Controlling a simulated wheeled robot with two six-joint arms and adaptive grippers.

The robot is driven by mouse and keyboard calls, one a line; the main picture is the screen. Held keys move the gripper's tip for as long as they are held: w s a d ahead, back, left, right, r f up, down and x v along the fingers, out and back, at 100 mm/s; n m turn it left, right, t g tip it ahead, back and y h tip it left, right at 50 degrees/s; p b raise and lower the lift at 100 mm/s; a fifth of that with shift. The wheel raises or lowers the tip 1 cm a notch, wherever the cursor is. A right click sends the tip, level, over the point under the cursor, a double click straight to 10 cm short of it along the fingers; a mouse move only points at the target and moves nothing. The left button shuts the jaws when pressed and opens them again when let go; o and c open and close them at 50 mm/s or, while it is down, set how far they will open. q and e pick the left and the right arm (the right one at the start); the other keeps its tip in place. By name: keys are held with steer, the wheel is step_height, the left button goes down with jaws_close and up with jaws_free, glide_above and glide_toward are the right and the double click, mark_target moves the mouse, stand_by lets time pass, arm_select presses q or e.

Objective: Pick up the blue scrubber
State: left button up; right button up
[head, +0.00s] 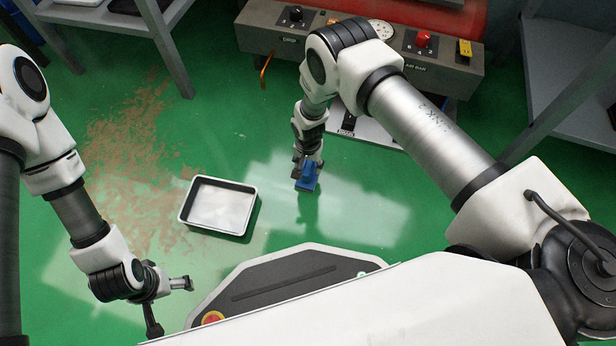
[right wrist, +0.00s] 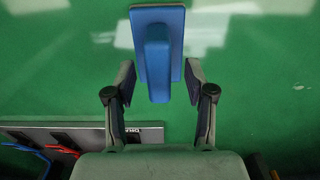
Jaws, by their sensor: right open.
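The blue scrubber (head: 307,176) shows at the tip of my right arm in the head view. In the right wrist view the blue scrubber (right wrist: 156,55) is a flat rectangular block with a raised handle. My right gripper (right wrist: 153,82) is open, with one finger on each side of the lower end of the handle and gaps on both sides. My right gripper (head: 308,163) partly hides the scrubber in the head view. My left gripper (head: 170,305) is at the lower left, empty, with its two fingers spread apart, away from the scrubber.
A grey control console (head: 266,32) with knobs stands at the back. Grey shelving (head: 172,55) stands at the back left and a grey bench (head: 560,80) at the right.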

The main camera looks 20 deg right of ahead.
mark_target(308, 165)
step_height(308, 165, down, 2)
arm_select(q)
steer(key=shift+f, duration=0.5)
arm_select(e)
steer(key=shift+r, duration=0.15)
jaws_close()
step_height(308, 165, up, 9)
steer(key=p, duration=0.5)
steer(key=shift+r+p, duration=0.2)
steer(key=shift+p, duration=0.1)
steer(key=shift+r, duration=0.4)
arm_select(q)
step_height(308, 165, up, 6)
steer(key=shift+s+f, duration=0.1)
steer(key=shift+f, duration=0.1)
arm_select(e)
steer(key=shift+f, duration=0.1)
